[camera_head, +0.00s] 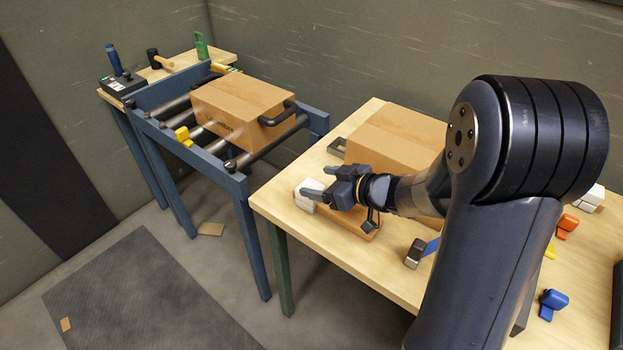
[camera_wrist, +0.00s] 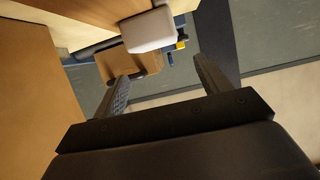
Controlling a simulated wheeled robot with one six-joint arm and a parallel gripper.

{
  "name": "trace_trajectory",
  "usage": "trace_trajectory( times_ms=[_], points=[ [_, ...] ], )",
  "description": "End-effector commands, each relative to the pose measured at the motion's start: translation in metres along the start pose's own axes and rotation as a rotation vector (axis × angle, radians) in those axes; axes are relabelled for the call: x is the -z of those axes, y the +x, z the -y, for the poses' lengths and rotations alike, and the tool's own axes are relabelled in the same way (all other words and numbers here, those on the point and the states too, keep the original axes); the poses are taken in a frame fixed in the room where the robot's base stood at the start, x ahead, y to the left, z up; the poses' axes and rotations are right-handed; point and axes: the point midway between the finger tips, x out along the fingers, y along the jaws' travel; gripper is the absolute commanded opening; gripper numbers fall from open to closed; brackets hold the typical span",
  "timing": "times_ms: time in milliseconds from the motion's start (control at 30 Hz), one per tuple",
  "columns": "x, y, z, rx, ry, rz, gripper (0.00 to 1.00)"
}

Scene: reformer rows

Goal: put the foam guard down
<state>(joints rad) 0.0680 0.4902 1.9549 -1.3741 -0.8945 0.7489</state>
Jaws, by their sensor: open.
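The foam guard appears to be the white block (camera_head: 306,196) at the table's left end, by the end of a low brown piece (camera_head: 350,222). The white block also shows at the top of the wrist view (camera_wrist: 150,30). My gripper (camera_head: 317,181) is open beside and partly in front of the block. In the wrist view my two fingers (camera_wrist: 162,72) stand apart with nothing held between them, and the block lies beyond them. Whether a finger touches the block cannot be told. The block's underside is hidden.
A carton (camera_head: 395,139) stands on the table (camera_head: 285,195) behind my gripper. Blue (camera_head: 553,300) and orange (camera_head: 567,226) pieces lie at right. Tools stand on a far bench (camera_head: 210,62).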

Motion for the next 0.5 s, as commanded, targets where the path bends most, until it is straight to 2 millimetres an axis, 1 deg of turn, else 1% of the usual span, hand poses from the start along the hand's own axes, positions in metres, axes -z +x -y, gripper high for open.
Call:
trace_trajectory(
  times_ms=[33,100,200,333,500],
  points=[
    [0.002,-0.015,-0.002,-0.006,0.001,0.000,0.72],
    [0.002,-0.030,-0.001,-0.006,0.001,0.000,0.72],
    [0.002,-0.049,-0.002,-0.005,0.000,-0.001,0.72],
    [0.001,-0.067,-0.001,-0.004,0.000,0.000,0.72],
    [0.000,-0.080,0.000,-0.001,0.000,0.000,0.72]
  ],
)
